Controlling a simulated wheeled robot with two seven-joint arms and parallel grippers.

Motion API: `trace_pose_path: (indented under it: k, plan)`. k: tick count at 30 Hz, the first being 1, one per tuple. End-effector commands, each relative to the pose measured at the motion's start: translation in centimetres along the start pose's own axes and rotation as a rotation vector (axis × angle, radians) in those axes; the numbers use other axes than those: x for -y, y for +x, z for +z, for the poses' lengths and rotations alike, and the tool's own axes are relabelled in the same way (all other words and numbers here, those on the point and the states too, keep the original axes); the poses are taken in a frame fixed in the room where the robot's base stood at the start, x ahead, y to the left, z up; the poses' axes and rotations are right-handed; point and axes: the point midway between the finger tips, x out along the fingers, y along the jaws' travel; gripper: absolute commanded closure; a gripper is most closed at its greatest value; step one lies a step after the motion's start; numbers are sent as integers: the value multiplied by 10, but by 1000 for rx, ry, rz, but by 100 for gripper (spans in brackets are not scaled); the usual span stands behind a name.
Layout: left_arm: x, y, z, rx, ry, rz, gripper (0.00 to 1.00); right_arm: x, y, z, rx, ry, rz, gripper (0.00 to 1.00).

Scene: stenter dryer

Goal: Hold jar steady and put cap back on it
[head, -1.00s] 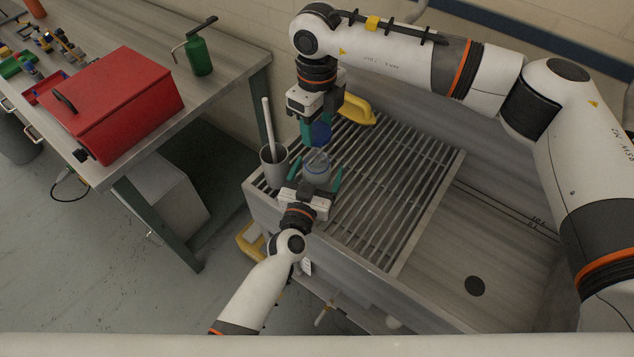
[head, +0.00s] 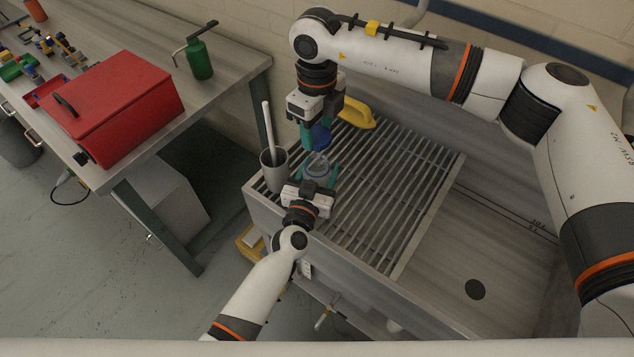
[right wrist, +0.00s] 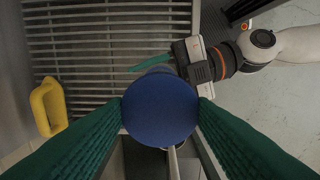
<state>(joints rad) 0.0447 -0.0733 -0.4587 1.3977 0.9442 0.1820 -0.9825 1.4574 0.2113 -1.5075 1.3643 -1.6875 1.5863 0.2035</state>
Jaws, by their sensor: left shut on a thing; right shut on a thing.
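The clear jar (head: 317,164) stands on the slatted rack near its left end. My left gripper (head: 319,174) is shut on the jar from the front, with its green fingers around the sides. My right gripper (head: 315,134) points down and is shut on the blue cap (head: 321,137), which it holds above the jar with a small gap. In the right wrist view the cap (right wrist: 160,107) fills the space between the green fingers and hides most of the jar. My left gripper (right wrist: 172,66) also shows there, beyond the cap.
A grey cup (head: 274,172) with a white rod stands just left of the jar. A yellow handled object (head: 358,112) lies behind on the rack (head: 385,185). The sink basin (head: 485,245) to the right is empty. A red toolbox (head: 115,105) sits on the left bench.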

Motion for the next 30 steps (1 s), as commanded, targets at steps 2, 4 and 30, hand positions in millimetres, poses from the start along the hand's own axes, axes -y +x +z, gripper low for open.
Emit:
trace_pose_path:
  k: [2, 4, 30]
  plan:
    - [0, 0, 0, 0, 0, 0, 84, 0, 5, 0, 2, 0, 0, 71]
    - [0, 0, 0, 0, 0, 0, 84, 0, 13, 0, 2, 1, -1, 71]
    - [0, 0, -1, -1, 1, 0, 84, 0, 53, 0, 2, 0, 0, 71]
